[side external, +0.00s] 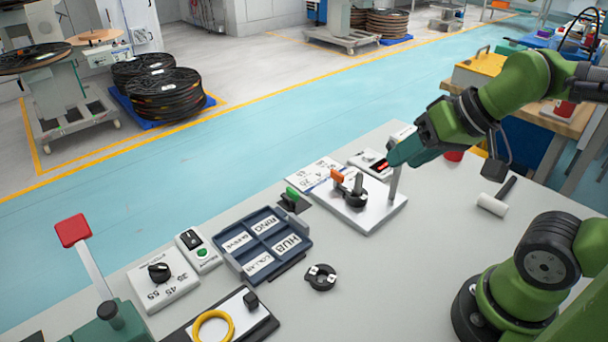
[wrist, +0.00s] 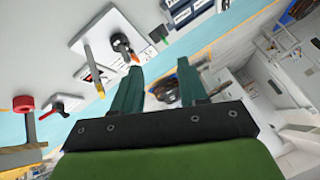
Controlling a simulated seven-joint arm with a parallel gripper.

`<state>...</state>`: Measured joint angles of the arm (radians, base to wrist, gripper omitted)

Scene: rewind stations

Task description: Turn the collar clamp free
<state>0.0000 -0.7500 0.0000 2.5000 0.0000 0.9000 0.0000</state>
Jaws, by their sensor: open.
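A black clamp (side external: 353,191) with an orange-tipped lever (side external: 337,176) sits on a white plate (side external: 378,213) at the middle right of the bench. It also shows in the wrist view (wrist: 122,45), beyond the fingertips and left of them. My gripper (side external: 398,155) is above and to the right of the clamp, apart from it, near the upright post (side external: 394,184) at the plate's right. In the wrist view my gripper (wrist: 159,65) has its two green fingers spread with nothing between them. A loose black split collar (side external: 321,277) lies on the bench.
A blue tray (side external: 276,268) with labelled compartments stands left of the plate. A green knob (side external: 292,194) stands between them. A red-handled lever (side external: 73,231) rises at the far left. Bench between collar and roller is clear.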

